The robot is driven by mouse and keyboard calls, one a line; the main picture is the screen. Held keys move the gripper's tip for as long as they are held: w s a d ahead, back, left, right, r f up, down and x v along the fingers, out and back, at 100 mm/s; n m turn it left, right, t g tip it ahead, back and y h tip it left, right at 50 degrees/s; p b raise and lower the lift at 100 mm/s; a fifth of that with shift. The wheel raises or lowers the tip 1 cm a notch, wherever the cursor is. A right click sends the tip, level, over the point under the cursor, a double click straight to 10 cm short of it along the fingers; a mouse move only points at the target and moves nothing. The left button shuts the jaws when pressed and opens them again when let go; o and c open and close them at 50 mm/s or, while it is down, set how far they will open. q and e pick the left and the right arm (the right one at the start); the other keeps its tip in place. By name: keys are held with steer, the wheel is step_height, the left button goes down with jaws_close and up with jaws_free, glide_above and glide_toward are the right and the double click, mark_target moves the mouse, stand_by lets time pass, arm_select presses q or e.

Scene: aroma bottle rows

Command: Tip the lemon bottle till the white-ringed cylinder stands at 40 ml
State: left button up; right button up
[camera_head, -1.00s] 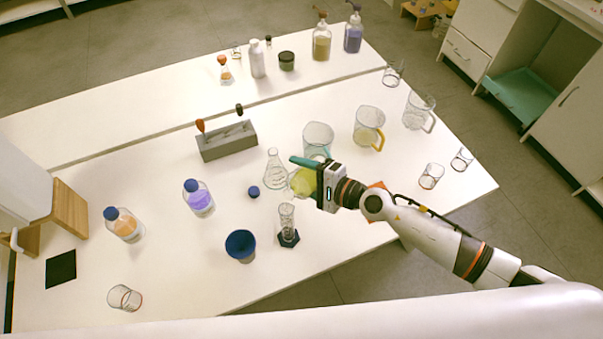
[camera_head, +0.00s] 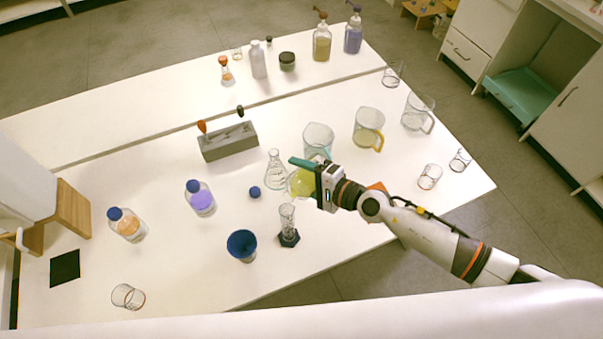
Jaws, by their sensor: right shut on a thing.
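The lemon bottle (camera_head: 302,184), a clear bottle with yellow liquid, is in my right gripper (camera_head: 306,169). The gripper is shut on it, with a teal finger along its far side. The bottle seems tilted, its clear end toward the left; I cannot tell whether liquid is flowing. A clear measuring cylinder (camera_head: 287,219) stands upright on a dark base just below and left of the bottle in the picture. Its ring colour and liquid level are too small to read. My left gripper is not in view.
A blue cap (camera_head: 255,192), blue cup (camera_head: 242,246), purple bottle (camera_head: 200,199) and orange bottle (camera_head: 127,226) stand left. A grey rack (camera_head: 229,143) is farther back.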

steer(key=shift+r+p, duration=0.25)
steer(key=shift+p, duration=0.1)
steer(key=shift+n, duration=0.3)
steer(key=shift+f+b, duration=0.2)
steer(key=shift+b, duration=0.15)
steer(key=shift+r, duration=0.1)
steer(key=shift+r+p, duration=0.1)
steer(key=shift+p, duration=0.2)
steer(key=shift+n+p, duration=0.3)
stand_by(2.4)
